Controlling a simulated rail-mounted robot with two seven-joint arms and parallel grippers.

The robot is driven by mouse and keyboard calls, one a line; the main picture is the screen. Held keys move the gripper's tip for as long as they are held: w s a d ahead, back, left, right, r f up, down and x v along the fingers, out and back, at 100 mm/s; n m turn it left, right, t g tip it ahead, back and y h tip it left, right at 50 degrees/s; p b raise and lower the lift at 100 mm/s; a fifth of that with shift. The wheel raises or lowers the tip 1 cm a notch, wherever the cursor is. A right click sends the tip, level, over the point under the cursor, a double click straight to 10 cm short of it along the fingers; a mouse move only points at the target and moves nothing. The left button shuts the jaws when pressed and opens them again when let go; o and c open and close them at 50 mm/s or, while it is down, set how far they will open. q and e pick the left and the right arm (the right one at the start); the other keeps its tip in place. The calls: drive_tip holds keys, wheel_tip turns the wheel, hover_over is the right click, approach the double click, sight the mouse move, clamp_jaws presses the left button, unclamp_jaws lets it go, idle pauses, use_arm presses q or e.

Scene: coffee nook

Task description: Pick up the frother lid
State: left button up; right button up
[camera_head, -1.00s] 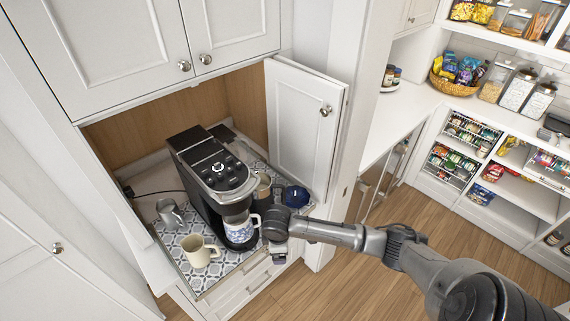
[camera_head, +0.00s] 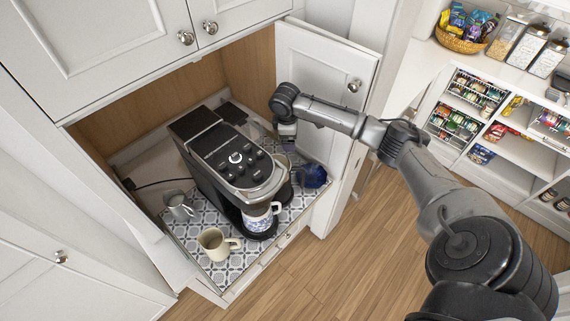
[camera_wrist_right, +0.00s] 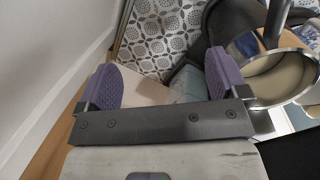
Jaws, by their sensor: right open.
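My right gripper (camera_head: 286,138) hangs at the right rear of the coffee machine (camera_head: 235,165), beside the open cupboard door. The right wrist view shows its two purple fingers (camera_wrist_right: 163,80) apart, with nothing visibly clamped. A pale grey-green, see-through piece (camera_wrist_right: 188,82) shows between and beyond the fingers; it may be the frother lid, but I cannot tell for sure. A round metal cup (camera_wrist_right: 275,76) with a beige inside stands right of the right finger, its top uncovered. In the head view the area below the gripper is partly hidden. My left gripper is out of view.
A patterned mug (camera_head: 260,218) stands under the machine's spout. A cream mug (camera_head: 214,245) and a metal pitcher (camera_head: 180,205) stand at left on the patterned mat (camera_head: 212,277). A dark blue object (camera_head: 313,175) lies at right. The open cupboard door (camera_head: 318,85) is close to my arm.

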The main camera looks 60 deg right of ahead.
drive_tip(key=f+b, duration=0.6)
drive_tip(key=f, duration=0.1)
drive_tip(key=f+b, duration=0.3)
drive_tip(key=b, duration=0.1)
drive_tip(key=shift+w+d+f, duration=0.35)
drive_tip(key=shift+w+f, duration=0.05)
drive_tip(key=shift+d+f, duration=0.2)
drive_tip(key=shift+f, duration=1.05)
drive_tip(key=shift+d+f, duration=0.15)
drive_tip(key=shift+f, duration=1.05)
drive_tip(key=shift+d+f, duration=0.2)
drive_tip(key=shift+f, duration=1.05)
drive_tip(key=c, duration=0.8)
drive_tip(key=shift+c, duration=0.9)
